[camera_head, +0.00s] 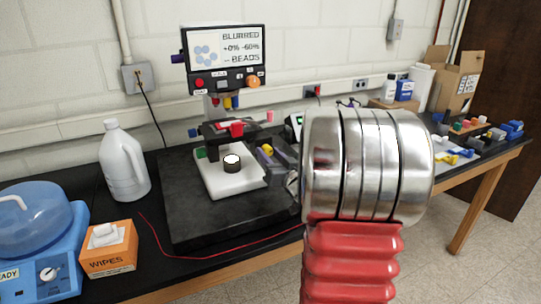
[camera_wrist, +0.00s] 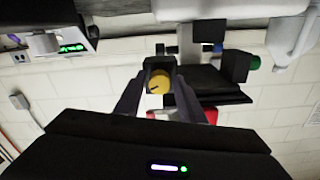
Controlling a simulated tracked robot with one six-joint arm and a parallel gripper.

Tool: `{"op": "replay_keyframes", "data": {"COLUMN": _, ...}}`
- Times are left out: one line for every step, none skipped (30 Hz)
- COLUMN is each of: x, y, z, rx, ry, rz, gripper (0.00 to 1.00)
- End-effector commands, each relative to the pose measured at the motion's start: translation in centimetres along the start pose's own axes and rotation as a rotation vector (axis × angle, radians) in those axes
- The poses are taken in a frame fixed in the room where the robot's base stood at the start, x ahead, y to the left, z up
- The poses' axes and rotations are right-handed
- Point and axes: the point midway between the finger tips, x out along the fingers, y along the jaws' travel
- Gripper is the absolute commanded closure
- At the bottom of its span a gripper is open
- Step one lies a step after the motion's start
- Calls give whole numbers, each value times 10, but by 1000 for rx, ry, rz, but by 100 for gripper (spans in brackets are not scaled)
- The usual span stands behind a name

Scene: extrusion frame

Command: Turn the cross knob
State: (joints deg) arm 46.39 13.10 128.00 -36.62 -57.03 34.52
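A round yellow knob with a dark line across its face (camera_wrist: 158,83) shows in the wrist view, which is upside down. It sits on a dark block of the bench machine. In the head view the yellow knob (camera_head: 267,150) is small, on the right side of the machine's stage. No label or cross mark is legible on it. My gripper (camera_wrist: 161,80) is open, with one finger on each side of the knob. I cannot tell whether the fingertips touch it. In the head view my gripper (camera_head: 279,158) is beside the stage, partly hidden by my arm.
The machine's black base (camera_head: 215,222) carries a white plate (camera_head: 222,180) with a dark round piece. A white jug (camera_head: 123,165), a wipes box (camera_head: 107,250) and a blue domed device (camera_head: 38,240) stand left. A red wire lies along the front. My arm hides the bench's middle right.

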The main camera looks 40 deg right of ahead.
Motion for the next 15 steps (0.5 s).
{"op": "replay_keyframes", "data": {"x": 0, "y": 0, "z": 0, "rx": 0, "ry": 0, "rz": 0, "gripper": 60}}
{"op": "replay_keyframes", "data": {"x": 0, "y": 0, "z": 0, "rx": 0, "ry": 0, "rz": 0, "gripper": 58}}
{"op": "replay_keyframes", "data": {"x": 0, "y": 0, "z": 0, "rx": 0, "ry": 0, "rz": 1, "gripper": 55}}
{"op": "replay_keyframes", "data": {"x": 0, "y": 0, "z": 0, "rx": 0, "ry": 1, "rz": 1, "gripper": 55}}
{"op": "replay_keyframes", "data": {"x": 0, "y": 0, "z": 0, "rx": 0, "ry": 1, "rz": 1, "gripper": 55}}
{"op": "replay_keyframes", "data": {"x": 0, "y": 0, "z": 0, "rx": 0, "ry": 1, "rz": 1, "gripper": 55}}
{"op": "replay_keyframes", "data": {"x": 0, "y": 0, "z": 0, "rx": 0, "ry": 1, "rz": 1, "gripper": 55}}
{"op": "replay_keyframes", "data": {"x": 0, "y": 0, "z": 0, "rx": 0, "ry": 1, "rz": 1, "gripper": 55}}
{"op": "replay_keyframes", "data": {"x": 0, "y": 0, "z": 0, "rx": 0, "ry": 1, "rz": 1, "gripper": 55}}
{"op": "replay_keyframes", "data": {"x": 0, "y": 0, "z": 0, "rx": 0, "ry": 1, "rz": 1, "gripper": 55}}
{"op": "replay_keyframes", "data": {"x": 0, "y": 0, "z": 0, "rx": 0, "ry": 1, "rz": 1, "gripper": 55}}
{"op": "replay_keyframes", "data": {"x": -1, "y": 1, "z": 0, "rx": 0, "ry": 1, "rz": 1, "gripper": 55}}
{"op": "replay_keyframes", "data": {"x": -2, "y": 1, "z": -1, "rx": 0, "ry": 1, "rz": 2, "gripper": 55}}
{"op": "replay_keyframes", "data": {"x": -4, "y": 1, "z": 0, "rx": 0, "ry": 1, "rz": 2, "gripper": 55}}
{"op": "replay_keyframes", "data": {"x": -6, "y": 1, "z": 0, "rx": 0, "ry": 1, "rz": 2, "gripper": 55}}
